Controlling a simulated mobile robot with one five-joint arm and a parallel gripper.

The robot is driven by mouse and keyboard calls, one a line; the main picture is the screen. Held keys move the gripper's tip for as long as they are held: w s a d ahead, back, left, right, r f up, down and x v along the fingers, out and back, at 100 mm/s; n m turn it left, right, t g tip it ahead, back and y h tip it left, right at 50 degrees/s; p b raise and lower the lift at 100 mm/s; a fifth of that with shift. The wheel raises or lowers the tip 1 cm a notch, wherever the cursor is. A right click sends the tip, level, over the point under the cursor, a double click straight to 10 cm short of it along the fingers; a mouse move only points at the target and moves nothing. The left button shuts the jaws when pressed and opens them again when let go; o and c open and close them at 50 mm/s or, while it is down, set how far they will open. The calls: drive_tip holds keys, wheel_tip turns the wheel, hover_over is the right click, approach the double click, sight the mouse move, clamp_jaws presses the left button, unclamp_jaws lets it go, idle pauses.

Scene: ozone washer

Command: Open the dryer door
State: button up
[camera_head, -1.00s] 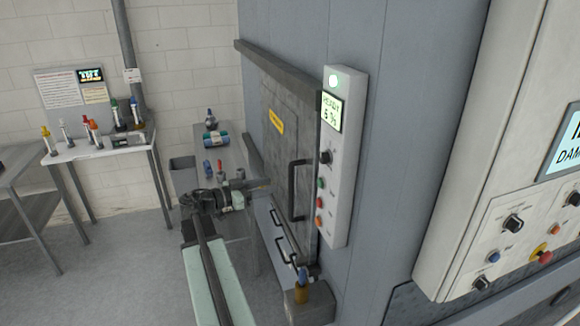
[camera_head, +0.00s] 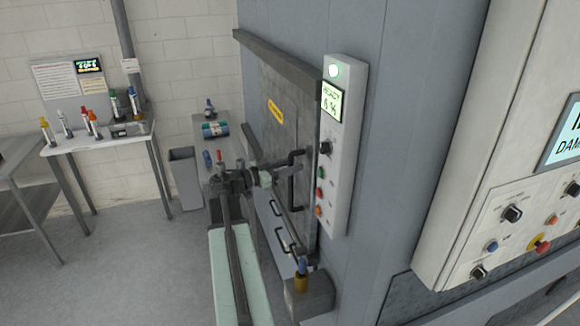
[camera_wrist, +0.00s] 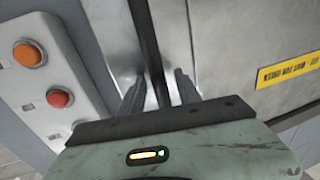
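The dryer door (camera_head: 268,135) is a grey metal panel with a yellow label, and it looks closed in its frame. Its dark vertical bar handle (camera_head: 292,188) is on the door's right side. My gripper (camera_head: 280,165) reaches the upper part of the handle from the left. In the wrist view, the handle (camera_wrist: 150,50) runs between the two fingers of my gripper (camera_wrist: 158,90). The fingers are apart, one on each side of the bar, with visible gaps. The exact depth of the bar between them is hard to tell.
A control panel (camera_head: 340,150) with a lit screen, knob and buttons is just right of the door. A lower handle (camera_head: 282,228) is below. A bench (camera_head: 205,125) stands behind my arm. A larger control cabinet (camera_head: 470,150) is at right.

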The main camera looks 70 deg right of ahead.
clamp_jaws()
idle(1.3)
